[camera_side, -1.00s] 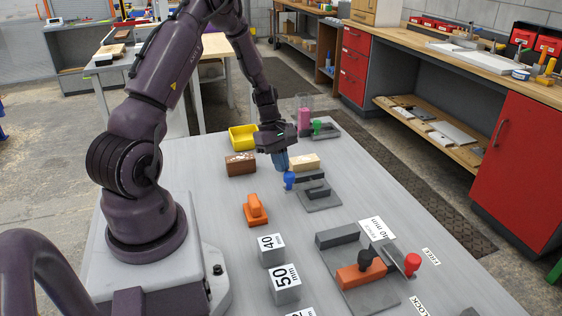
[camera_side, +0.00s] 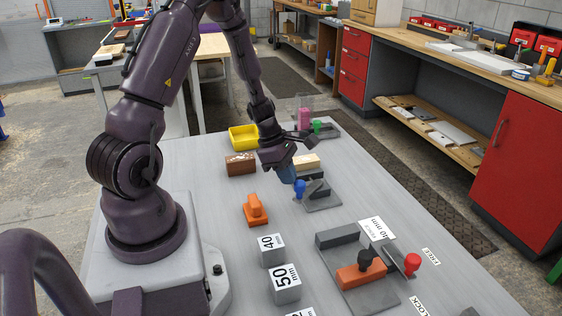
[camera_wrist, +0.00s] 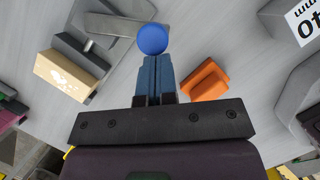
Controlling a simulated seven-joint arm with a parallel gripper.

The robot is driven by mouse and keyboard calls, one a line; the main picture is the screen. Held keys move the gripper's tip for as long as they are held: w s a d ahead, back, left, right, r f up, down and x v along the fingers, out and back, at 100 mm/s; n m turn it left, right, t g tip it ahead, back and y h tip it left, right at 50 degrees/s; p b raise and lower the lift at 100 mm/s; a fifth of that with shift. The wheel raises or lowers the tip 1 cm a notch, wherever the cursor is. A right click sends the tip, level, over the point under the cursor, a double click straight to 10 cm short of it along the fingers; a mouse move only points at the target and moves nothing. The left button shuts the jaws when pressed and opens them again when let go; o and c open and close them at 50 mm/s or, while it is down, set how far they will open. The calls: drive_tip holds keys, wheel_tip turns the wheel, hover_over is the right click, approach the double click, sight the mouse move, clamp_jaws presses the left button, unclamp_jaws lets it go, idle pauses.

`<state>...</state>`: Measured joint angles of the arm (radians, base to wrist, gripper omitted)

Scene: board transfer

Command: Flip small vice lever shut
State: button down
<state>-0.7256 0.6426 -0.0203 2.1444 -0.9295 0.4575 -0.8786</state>
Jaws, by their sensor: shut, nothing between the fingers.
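The small vice (camera_side: 322,203) is a grey plate with dark jaw blocks and a lever ending in a blue knob (camera_side: 299,188). In the wrist view, the vice (camera_wrist: 118,28) is at the upper left, and the blue knob (camera_wrist: 152,39) is straight ahead of the fingertips. My gripper (camera_side: 290,179) is shut and empty, pointing down beside the knob on its left. In the wrist view, the blue fingers of my gripper (camera_wrist: 153,60) are together, at or against the knob; exact contact is unclear. Part of the lever is hidden behind the knob.
A wooden block (camera_side: 306,161) lies just behind the vice. An orange piece (camera_side: 255,209) stands to the front left. A larger vice (camera_side: 360,275) with red and black knobs and blocks marked 40 (camera_side: 271,250) and 50 (camera_side: 286,284) are nearer. A yellow bin (camera_side: 243,137) is behind.

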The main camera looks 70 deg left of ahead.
drive_tip(key=w+d+n+y, duration=0.1)
drive_tip(key=w+d+n, duration=0.2)
drive_tip(key=d+n, duration=0.1)
drive_tip(key=shift+w+d+n+t+y, duration=0.2)
drive_tip(key=shift+d+n+t+y, duration=0.15)
drive_tip(key=shift+d, duration=0.3)
idle(0.4)
drive_tip(key=s+r, duration=0.7)
drive_tip(key=r, duration=0.2)
drive_tip(key=shift+s+a+r, duration=0.15)
drive_tip(key=shift+s+a, duration=0.2)
drive_tip(key=shift+a, duration=0.05)
idle(0.4)
idle(0.4)
